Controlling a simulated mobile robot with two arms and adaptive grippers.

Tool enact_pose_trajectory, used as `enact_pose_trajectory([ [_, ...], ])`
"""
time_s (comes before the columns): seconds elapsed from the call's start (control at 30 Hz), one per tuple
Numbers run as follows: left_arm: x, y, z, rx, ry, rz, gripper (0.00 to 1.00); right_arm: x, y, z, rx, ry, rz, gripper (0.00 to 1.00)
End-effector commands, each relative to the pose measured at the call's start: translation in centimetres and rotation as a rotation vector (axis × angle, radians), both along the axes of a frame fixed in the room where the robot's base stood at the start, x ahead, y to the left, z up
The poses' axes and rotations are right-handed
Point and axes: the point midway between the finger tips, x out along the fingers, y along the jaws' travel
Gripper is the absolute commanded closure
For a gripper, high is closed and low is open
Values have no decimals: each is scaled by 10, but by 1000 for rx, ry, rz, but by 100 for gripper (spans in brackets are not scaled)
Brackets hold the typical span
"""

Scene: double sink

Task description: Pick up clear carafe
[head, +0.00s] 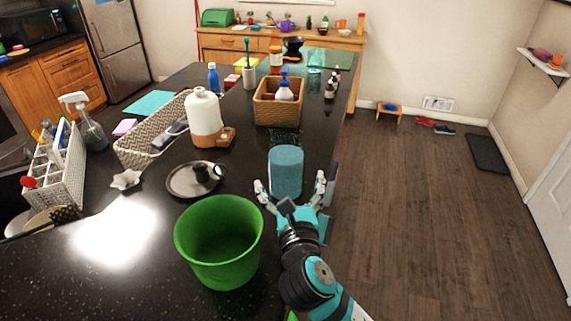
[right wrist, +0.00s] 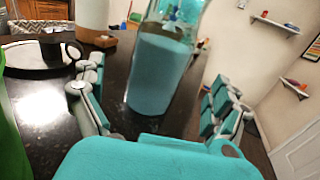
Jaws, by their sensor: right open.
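The clear carafe (head: 286,168) looks like a see-through vessel with a teal lower part, standing upright on the dark counter near its right edge. It fills the middle of the right wrist view (right wrist: 160,70), where its top runs out of the picture. My right gripper (head: 290,185) is open, with its fingers spread to the left and right of the carafe's near side. In the right wrist view (right wrist: 155,95) there are gaps between the fingers and the carafe. My left gripper does not show.
A green bucket (head: 218,245) stands just left of my right arm. A round tray (head: 180,185) with a black item lies left of the carafe. A white bottle (head: 203,115), a wicker basket (head: 278,110) and a woven tray (head: 140,155) stand farther back.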

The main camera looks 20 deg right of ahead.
Motion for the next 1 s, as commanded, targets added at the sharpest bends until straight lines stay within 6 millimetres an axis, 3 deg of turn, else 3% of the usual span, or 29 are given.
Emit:
enact_pose_trajectory([
  [0.57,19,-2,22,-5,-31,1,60,65,-14,-3,3,1,0,0],
  [0.87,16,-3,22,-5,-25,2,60,70,-15,-5,3,1,1,0],
  [1.0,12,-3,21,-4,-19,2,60,70,-15,-5,3,1,1,17],
])
